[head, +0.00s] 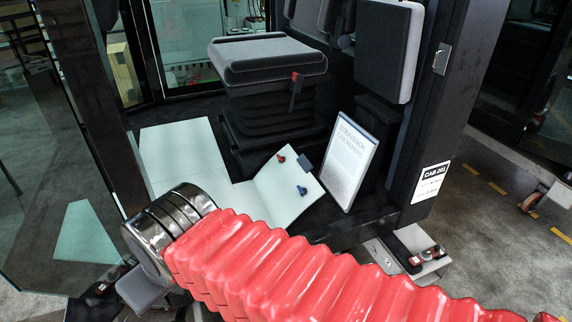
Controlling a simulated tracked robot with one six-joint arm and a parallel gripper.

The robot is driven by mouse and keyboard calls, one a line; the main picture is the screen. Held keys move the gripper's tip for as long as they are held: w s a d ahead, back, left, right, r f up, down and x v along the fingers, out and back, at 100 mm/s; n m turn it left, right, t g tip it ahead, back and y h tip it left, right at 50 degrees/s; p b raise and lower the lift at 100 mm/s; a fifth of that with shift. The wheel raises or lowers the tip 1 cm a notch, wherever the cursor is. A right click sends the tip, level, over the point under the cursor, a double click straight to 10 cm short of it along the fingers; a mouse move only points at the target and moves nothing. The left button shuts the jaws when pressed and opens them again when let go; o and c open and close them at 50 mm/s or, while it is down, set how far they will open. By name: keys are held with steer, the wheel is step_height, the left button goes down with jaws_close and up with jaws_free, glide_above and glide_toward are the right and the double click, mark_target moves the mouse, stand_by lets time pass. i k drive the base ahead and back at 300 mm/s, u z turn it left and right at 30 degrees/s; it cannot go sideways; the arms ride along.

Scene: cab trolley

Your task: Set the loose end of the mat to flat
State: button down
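The pale mat (182,150) lies on the cab floor in front of the seat, in the head view. Its right-hand end (275,197) is set off by a crease and looks tilted up from the floor; how steeply I cannot tell. A red knob-like piece (281,158), a blue one (302,190) and a dark tab (305,163) show on or at this end. My arm with its red ribbed sleeve crosses the foreground and hides the mat's near edge. My gripper's fingers cannot be made out.
A dark seat (267,60) on a bellows base stands behind the mat. A white printed board (350,162) leans upright just right of the raised end. Dark cab posts (440,110) stand at the right, and a glass panel (60,170) at the left.

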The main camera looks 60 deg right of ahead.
mark_target(276, 182)
steer(key=u, duration=0.1)
steer(key=k, duration=1.8)
steer(key=z, duration=0.75)
steer(key=i, duration=1.65)
